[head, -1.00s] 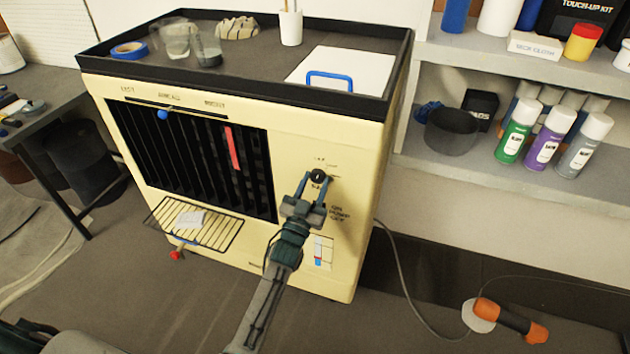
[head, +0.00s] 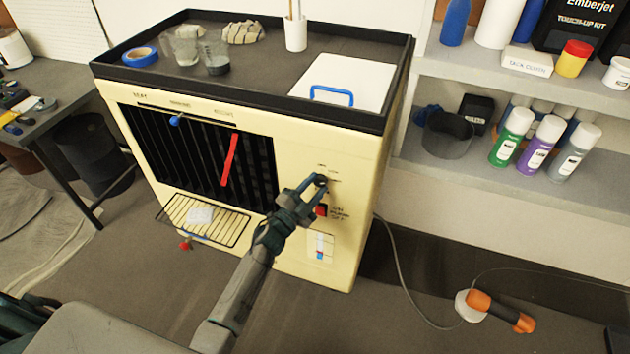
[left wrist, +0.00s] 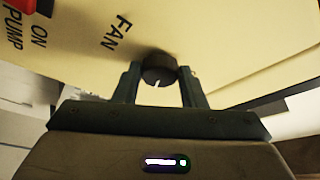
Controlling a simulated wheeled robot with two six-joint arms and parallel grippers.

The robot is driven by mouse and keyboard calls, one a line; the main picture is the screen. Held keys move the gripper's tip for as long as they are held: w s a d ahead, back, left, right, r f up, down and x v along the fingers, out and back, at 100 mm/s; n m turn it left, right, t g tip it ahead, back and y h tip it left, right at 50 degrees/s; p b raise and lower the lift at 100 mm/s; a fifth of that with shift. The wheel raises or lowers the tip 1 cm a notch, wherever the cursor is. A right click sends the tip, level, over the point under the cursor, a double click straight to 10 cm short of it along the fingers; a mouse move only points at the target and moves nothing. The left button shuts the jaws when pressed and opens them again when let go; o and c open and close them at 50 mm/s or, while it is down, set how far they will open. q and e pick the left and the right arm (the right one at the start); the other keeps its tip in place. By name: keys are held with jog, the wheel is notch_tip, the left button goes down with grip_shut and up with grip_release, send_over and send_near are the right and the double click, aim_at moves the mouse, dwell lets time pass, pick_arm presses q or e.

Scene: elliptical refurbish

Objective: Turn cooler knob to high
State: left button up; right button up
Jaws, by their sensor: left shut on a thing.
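The cream cooler (head: 290,262) stands on the floor with a dark grille on its front. Its small black fan knob (head: 321,180) is on the right of the front panel. My left gripper (head: 317,185) reaches it from the lower left and is shut on it. In the left wrist view the two fingers (left wrist: 160,80) sit on either side of the round dark knob (left wrist: 158,68), which has a white pointer mark. The word FAN is beside it there. The setting marks around the knob are too small to read. My right gripper is not in view.
A red pump switch (head: 321,210) is just below the knob. A tray top (head: 262,85) on the cooler holds cups, blue tape and a white lid. Shelves (head: 440,170) with spray cans stand to the right. A cable and an orange-handled tool (head: 498,312) lie on the floor.

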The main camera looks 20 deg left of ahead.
pick_arm(q)
jog(key=m+p, duration=0.1)
jog(key=m+g+p, duration=0.1)
jog(key=m, duration=0.1)
jog(key=shift+r+p, duration=0.25)
jog(key=shift+p, duration=0.1)
jog(key=shift+f+m+g+p, duration=0.1)
jog(key=shift+m+g+p, duration=0.5)
jog(key=shift+m, duration=0.5)
jog(key=o, duration=1)
jog(key=shift+s+a, duration=0.1)
jog(key=shift+b+v, duration=1.05)
jog(key=shift+v, duration=4.25)
jog(key=shift+f, duration=0.1)
